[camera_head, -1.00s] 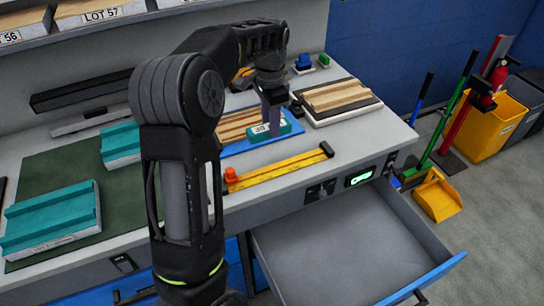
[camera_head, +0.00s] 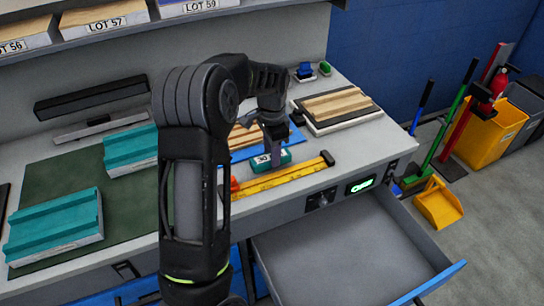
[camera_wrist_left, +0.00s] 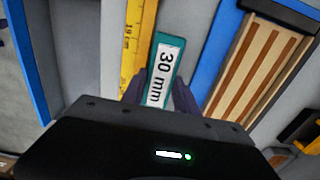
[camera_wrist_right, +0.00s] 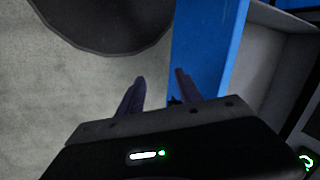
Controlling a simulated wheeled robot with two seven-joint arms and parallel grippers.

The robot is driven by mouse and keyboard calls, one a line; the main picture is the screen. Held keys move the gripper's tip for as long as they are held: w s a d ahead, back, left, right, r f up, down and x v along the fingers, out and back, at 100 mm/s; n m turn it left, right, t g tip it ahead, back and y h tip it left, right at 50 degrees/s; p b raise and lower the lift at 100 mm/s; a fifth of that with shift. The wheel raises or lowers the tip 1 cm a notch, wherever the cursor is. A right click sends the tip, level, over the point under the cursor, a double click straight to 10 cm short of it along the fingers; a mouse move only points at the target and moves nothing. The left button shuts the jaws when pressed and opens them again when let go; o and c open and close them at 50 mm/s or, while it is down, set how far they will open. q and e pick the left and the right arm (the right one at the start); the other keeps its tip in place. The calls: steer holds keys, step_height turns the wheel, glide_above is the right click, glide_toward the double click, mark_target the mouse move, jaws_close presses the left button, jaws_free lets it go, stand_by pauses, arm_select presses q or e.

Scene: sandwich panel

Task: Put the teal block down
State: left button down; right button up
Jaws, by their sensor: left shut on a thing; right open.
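The block is between the yellow ruler (camera_head: 283,178) and the blue board (camera_head: 296,136), close to the worktop (camera_head: 345,147). I cannot tell whether it touches the surface. My right gripper (camera_wrist_right: 160,85) is open and empty. It shows only in the right wrist view, near a blue panel (camera_wrist_right: 200,45) with grey floor beyond.
Two teal-topped pieces (camera_head: 52,222) lie on a green mat (camera_head: 120,215) at left. A striped wooden panel (camera_head: 340,105) lies at the back right. An open, empty grey drawer (camera_head: 340,250) juts out in front. Clear worktop lies right of the ruler.

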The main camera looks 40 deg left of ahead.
arm_select(q)
steer(key=shift+f, duration=0.9)
steer(key=shift+f, duration=0.2)
steer(key=c, duration=0.9)
jaws_free()
steer(key=shift+r, duration=0.1)
